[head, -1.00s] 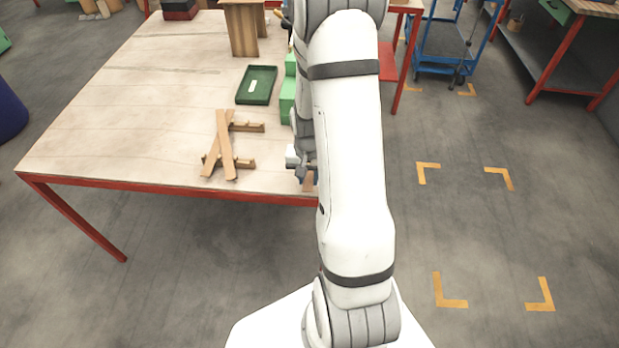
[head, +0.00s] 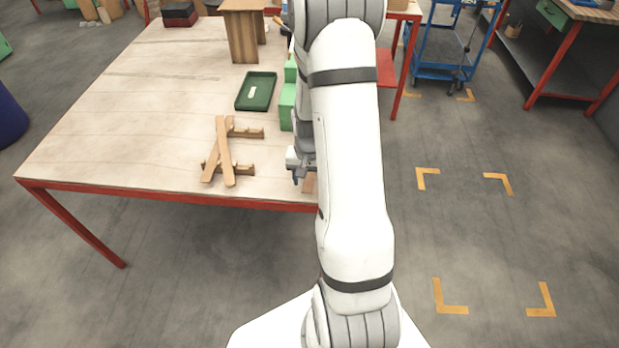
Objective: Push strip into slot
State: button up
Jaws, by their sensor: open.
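Two light wooden strips lie crossed on notched wooden holders on the table; one strip (head: 224,165) leans across the other (head: 211,168). The holders are an upper one (head: 250,132) and a lower one (head: 240,169). My gripper (head: 298,178) is open at the table's front edge, to the right of the strips and partly hidden by my arm. A small brown wooden piece (head: 309,184) shows just under it, mostly hidden. I cannot tell which part is the slot. Green blocks (head: 287,105) stand behind my gripper, partly covered by my arm.
A green tray (head: 241,104) with a small pale piece in it lies behind the strips. A wooden stand (head: 243,48) is further back. The table's left side (head: 110,130) is clear. A blue cart (head: 440,70) stands on the floor at the right.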

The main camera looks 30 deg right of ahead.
jog(key=shift+r, duration=0.1)
notch_tip(320, 180, up, 8)
jog(key=shift+f+b, duration=0.2)
jog(key=shift+b, duration=0.1)
dwell(0.3)
dwell(0.3)
jog(key=s+a+r+n+t, duration=0.3)
jog(key=s+a+r+n, duration=0.3)
jog(key=s+a+r, duration=0.7)
notch_tip(320, 180, up, 4)
jog(key=shift+s+a+r+n, duration=0.1)
jog(key=shift+s+a+n, duration=0.25)
jog(key=shift+s, duration=0.6)
